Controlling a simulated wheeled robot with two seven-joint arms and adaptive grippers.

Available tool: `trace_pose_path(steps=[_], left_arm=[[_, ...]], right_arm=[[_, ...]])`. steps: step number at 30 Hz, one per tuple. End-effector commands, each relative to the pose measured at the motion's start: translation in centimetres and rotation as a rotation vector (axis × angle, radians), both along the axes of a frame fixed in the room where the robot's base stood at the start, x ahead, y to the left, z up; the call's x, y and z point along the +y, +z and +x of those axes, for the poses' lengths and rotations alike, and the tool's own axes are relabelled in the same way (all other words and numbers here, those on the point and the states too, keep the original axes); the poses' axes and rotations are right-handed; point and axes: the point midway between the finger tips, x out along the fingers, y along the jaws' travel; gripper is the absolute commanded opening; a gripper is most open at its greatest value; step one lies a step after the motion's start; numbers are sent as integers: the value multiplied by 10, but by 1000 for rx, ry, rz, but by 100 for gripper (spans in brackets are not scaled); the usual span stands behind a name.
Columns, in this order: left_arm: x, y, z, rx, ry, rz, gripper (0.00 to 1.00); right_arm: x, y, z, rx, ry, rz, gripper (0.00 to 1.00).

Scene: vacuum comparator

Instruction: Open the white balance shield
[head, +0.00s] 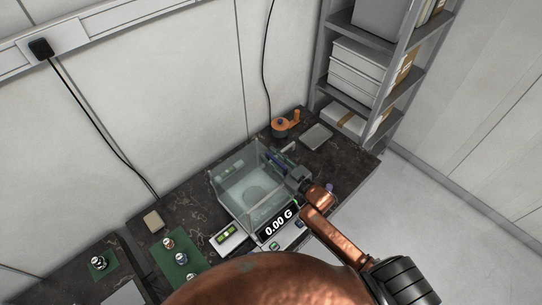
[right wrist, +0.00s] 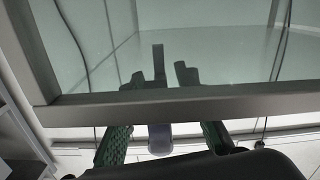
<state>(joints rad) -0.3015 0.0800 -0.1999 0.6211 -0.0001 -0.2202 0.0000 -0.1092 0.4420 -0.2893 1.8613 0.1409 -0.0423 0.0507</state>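The balance stands on the dark counter, with a clear glass shield (head: 240,185) around its pan and a display (head: 278,223) reading 0.00 G. My right gripper (head: 292,178) is at the right side of the shield. In the right wrist view a framed glass pane (right wrist: 210,45) fills the upper part. The two green-padded fingers (right wrist: 163,135) are spread below its frame bar (right wrist: 180,106). A small grey-purple piece (right wrist: 160,140), perhaps a handle, shows between them, with gaps on both sides. Contact cannot be told. My left gripper is not in view.
An orange device (head: 281,126) and a flat grey tray (head: 316,136) are behind the balance on the right. Small weights stand on a green mat (head: 163,262) at the left. A shelf rack (head: 375,70) stands at the back right.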

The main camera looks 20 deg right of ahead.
Motion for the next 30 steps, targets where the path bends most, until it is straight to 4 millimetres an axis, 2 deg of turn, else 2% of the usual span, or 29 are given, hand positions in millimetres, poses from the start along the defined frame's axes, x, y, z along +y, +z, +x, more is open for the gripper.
trace_pose_path(steps=[9, 21, 30], left_arm=[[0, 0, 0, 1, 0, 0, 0], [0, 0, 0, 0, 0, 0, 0], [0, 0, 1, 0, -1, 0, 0]], right_arm=[[1, -1, 2, 1, -1, 0, 27], [1, -1, 2, 1, -1, 0, 0], [1, -1, 2, 1, -1, 0, 0]])
